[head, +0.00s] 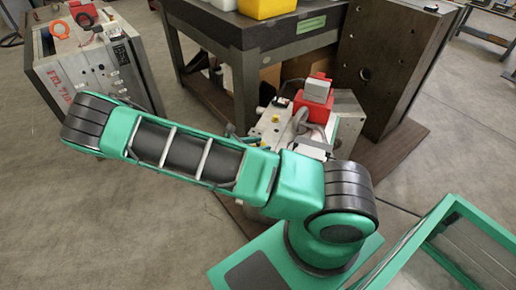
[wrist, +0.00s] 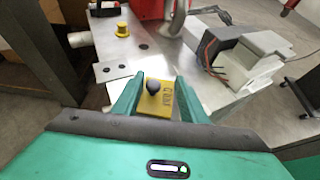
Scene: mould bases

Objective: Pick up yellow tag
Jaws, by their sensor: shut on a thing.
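The yellow tag (wrist: 168,101) shows in the wrist view between the two green fingers of my gripper (wrist: 157,90). It has dark lettering and a dark round knob in front of part of it. My gripper is shut on the tag, just over the near edge of the metal mould base (wrist: 112,73). I cannot tell whether the tag still touches the mould base.
A yellow knob (wrist: 122,29) stands on the mould base, with a grey connector block (wrist: 245,57) to the right. In the head view, a red connector (head: 313,98) rises from the mould base, beside a heavy table (head: 250,50) and a dark steel block (head: 385,60).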

